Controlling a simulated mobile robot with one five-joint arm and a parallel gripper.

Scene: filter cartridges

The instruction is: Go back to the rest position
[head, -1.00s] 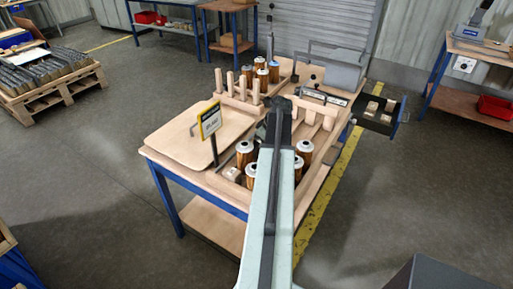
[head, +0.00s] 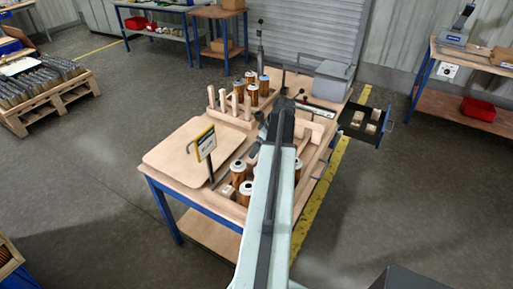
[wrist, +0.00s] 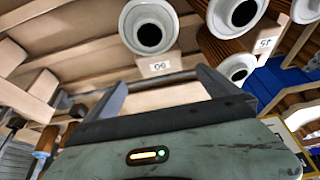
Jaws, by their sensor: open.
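My gripper (wrist: 162,90) is open in the wrist view, its two dark fingers apart with nothing between them. In the head view my pale arm reaches up over the workbench (head: 160,180), and its dark end hides part of the bench top. Filter cartridges with white caps and brown pleated bodies stand near the front of the bench, one at the left (head: 238,172). In the wrist view a cartridge (wrist: 150,28) shows its round cap beyond the fingers, with more to its right (wrist: 237,68). Several more cartridges (head: 264,86) stand farther back.
A yellow-and-black sign (head: 205,145) stands near a flat wooden board (head: 175,155). Wooden pegs (head: 235,103) rise behind it. A grey box (head: 332,80) is at the back right. A drawer (head: 365,124) stands open off the right side.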

